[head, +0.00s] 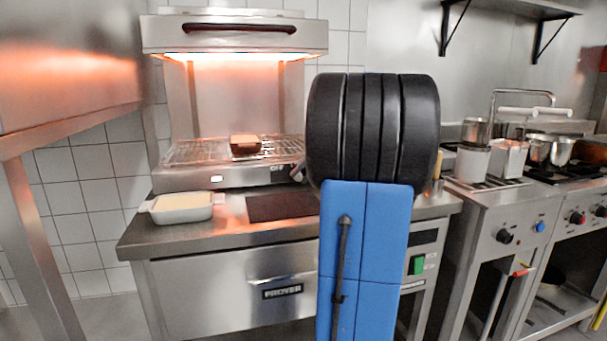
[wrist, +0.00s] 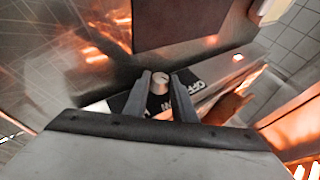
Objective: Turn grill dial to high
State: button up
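The grill (head: 236,38) stands on the steel counter in the head view, its upper element glowing orange. Its front panel (head: 239,178) carries an "OFF" marking near the right end. In the wrist view the grill dial (wrist: 160,82), pale-faced and round, sits on a dark panel with white lettering. My gripper (wrist: 162,73) is open, with one finger on each side of the dial. I cannot tell whether the fingers touch it. In the head view my blue and black arm hides most of the gripper and the dial area.
A brown food piece (head: 245,144) lies on the grill rack (head: 190,151). A white rectangular dish (head: 183,214) stands on the counter at left, beside a dark flat plate (head: 282,207). Pots and a stove (head: 491,204) are at right. A steel hood (head: 66,65) juts in at upper left.

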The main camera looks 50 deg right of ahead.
jog(key=shift+o, duration=0.2)
jog(key=shift+s+d+f+m+t+y, duration=0.1)
jog(key=shift+d+f+m+t+y, duration=0.05)
jog(key=shift+t+y, duration=0.25)
jog(key=shift+d+f+m+t+y, duration=0.1)
jog(key=shift+m+t+y, duration=0.05)
jog(key=shift+t+y, duration=0.2)
jog(key=shift+s+d+f+m+t+y, duration=0.15)
jog(key=shift+m+t+y, duration=0.1)
jog(key=shift+t+y, duration=0.4)
jog(key=shift+w+a+f+m+t+y, duration=0.1)
jog(key=shift+m+t+y, duration=0.25)
jog(key=shift+y, duration=0.35)
jog(key=o, duration=0.7)
jog(key=shift+o, duration=0.2)
jog(key=v, duration=1.2)
jog(key=shift+s+d+f, duration=0.1)
